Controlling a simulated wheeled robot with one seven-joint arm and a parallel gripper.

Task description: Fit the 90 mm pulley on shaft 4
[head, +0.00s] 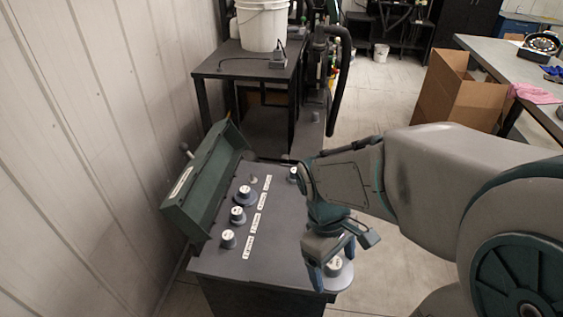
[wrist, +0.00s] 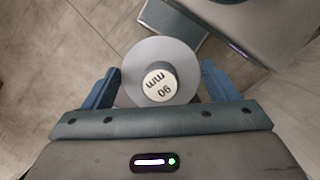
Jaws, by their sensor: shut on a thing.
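The 90 mm pulley (wrist: 130,75), a grey disc with a white hub cap marked "90 mm", sits between the blue fingers of my gripper (wrist: 160,88) in the wrist view. My gripper (head: 335,275) is shut on it, and the pulley (head: 344,279) also shows in the head view, by the right front corner of the dark bench (head: 270,255). On the bench, a small bare shaft (head: 254,180) stands at the far end of a row, beside a white label (head: 268,183). The label print is too small to read, so I cannot confirm which is shaft 4.
Three capped pulleys (head: 238,215) stand in the row towards the front. An open green cover (head: 205,180) rises along the left side. Another white-capped piece (head: 293,174) is near my arm. A dark table (head: 245,65) with a white bucket (head: 262,25) stands behind.

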